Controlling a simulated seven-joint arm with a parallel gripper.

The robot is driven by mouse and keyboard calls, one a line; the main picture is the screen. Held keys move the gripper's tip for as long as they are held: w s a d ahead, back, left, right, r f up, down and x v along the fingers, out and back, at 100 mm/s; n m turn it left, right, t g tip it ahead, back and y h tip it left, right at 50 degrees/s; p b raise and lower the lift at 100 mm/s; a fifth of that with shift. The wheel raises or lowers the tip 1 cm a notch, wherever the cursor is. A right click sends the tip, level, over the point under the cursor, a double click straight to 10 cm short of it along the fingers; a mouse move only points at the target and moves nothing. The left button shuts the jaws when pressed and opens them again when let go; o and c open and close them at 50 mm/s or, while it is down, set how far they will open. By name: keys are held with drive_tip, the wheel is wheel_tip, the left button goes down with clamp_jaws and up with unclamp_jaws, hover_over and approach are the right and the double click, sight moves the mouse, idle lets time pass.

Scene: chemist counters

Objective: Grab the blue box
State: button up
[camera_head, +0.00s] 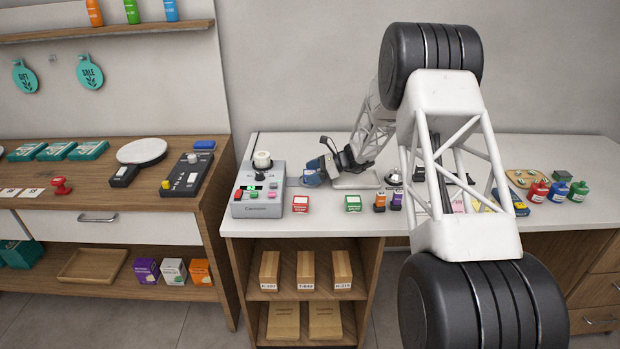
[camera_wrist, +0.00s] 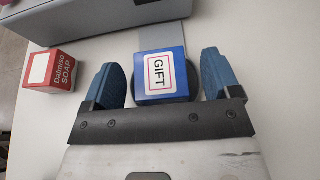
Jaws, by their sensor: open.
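The blue box (camera_wrist: 179,56), with a white and red "GIFT" label on top, sits between the two blue fingers of my gripper (camera_wrist: 163,75) in the wrist view. The fingers are open, with a gap visible on each side of the box. A dark round thing shows partly behind and beside the box. In the head view my gripper (camera_head: 318,170) is low over the white counter, just right of the grey device. The box cannot be clearly told from the blue fingers there.
The grey device (camera_head: 258,190) with buttons stands close left of my gripper. A red soap box (camera_wrist: 48,72) is left of the fingers; it also shows in the head view (camera_head: 301,204). A green box (camera_head: 353,204) stands near the front edge of the white counter (camera_head: 326,222).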

sight(312, 172)
idle(0.3)
drive_tip(key=c, duration=1.1)
wheel_tip(312, 172, up, 10)
idle(0.3)
idle(0.4)
